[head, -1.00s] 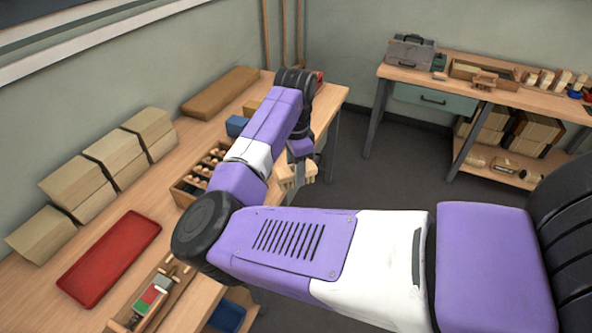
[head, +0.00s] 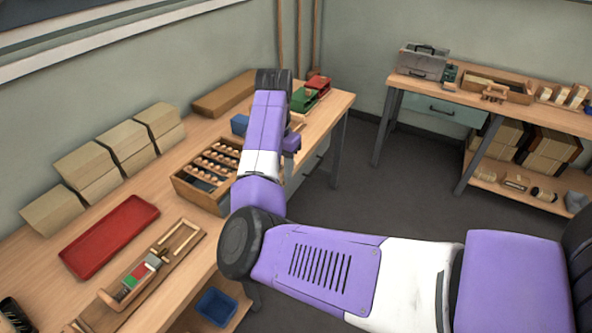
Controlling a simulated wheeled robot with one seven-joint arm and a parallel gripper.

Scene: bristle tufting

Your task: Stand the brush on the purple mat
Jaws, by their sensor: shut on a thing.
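My gripper (head: 290,147) is partly in view beyond my forearm, near the right edge of the long workbench. Its fingertips and most of what it holds are hidden behind my arm. One second ago it was shut on a pale wooden brush with light bristles, held beyond the bench edge. The brush cannot be made out clearly now. I cannot see a purple mat; the purple surfaces in view are my own arm.
The long workbench (head: 185,245) carries a red tray (head: 112,236), a compartment box (head: 190,187), a wooden fixture (head: 160,262), a blue box (head: 240,124), a green bin (head: 304,99) and a red bin (head: 318,85). A second bench (head: 455,78) stands right. Floor (head: 345,195) between is clear.

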